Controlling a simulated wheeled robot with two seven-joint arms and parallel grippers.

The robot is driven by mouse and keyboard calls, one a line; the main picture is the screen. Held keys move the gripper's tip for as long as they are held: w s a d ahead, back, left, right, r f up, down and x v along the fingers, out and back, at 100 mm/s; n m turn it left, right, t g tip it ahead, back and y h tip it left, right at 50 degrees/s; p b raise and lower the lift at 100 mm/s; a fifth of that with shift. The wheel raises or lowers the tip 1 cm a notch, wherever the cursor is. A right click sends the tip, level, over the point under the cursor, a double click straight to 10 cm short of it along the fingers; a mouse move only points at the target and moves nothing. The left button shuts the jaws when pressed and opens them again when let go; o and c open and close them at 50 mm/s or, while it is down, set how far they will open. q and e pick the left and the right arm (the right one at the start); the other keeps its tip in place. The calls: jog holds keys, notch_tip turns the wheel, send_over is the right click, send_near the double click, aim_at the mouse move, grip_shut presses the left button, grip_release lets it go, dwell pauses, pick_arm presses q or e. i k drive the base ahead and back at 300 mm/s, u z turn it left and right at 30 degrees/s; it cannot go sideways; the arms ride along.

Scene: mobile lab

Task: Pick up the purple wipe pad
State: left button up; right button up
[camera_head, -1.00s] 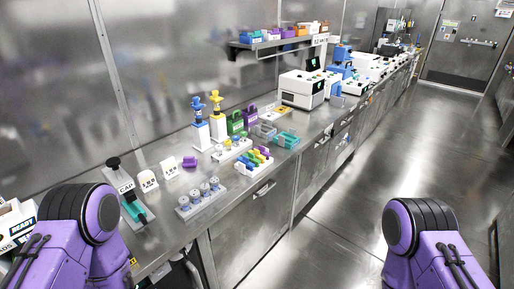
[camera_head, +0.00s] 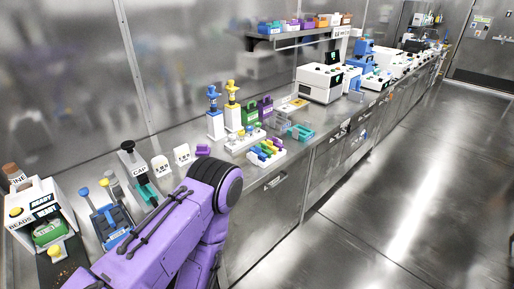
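A small purple block (camera_head: 203,150), which looks like the purple wipe pad, lies on the steel bench (camera_head: 300,147). It sits just right of two small white labelled stands (camera_head: 182,154) and just beyond the rounded black joint of my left arm. Its lower edge is close to my arm in the picture, and I cannot tell the gap in depth. Only upper links of my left arm show; its gripper is out of view. My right arm and gripper are out of view.
A white rack of coloured tubes (camera_head: 266,153) and blue and yellow dispensers (camera_head: 223,110) stand right of the block. A capper (camera_head: 134,165), a blue tool stand (camera_head: 108,220) and a beads box (camera_head: 40,218) stand left. The floor (camera_head: 400,220) at right is clear.

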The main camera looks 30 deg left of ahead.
aim_at(201, 149)
jog(key=z, duration=0.5)
jog(key=i, duration=2)
jog(key=u, duration=2.35)
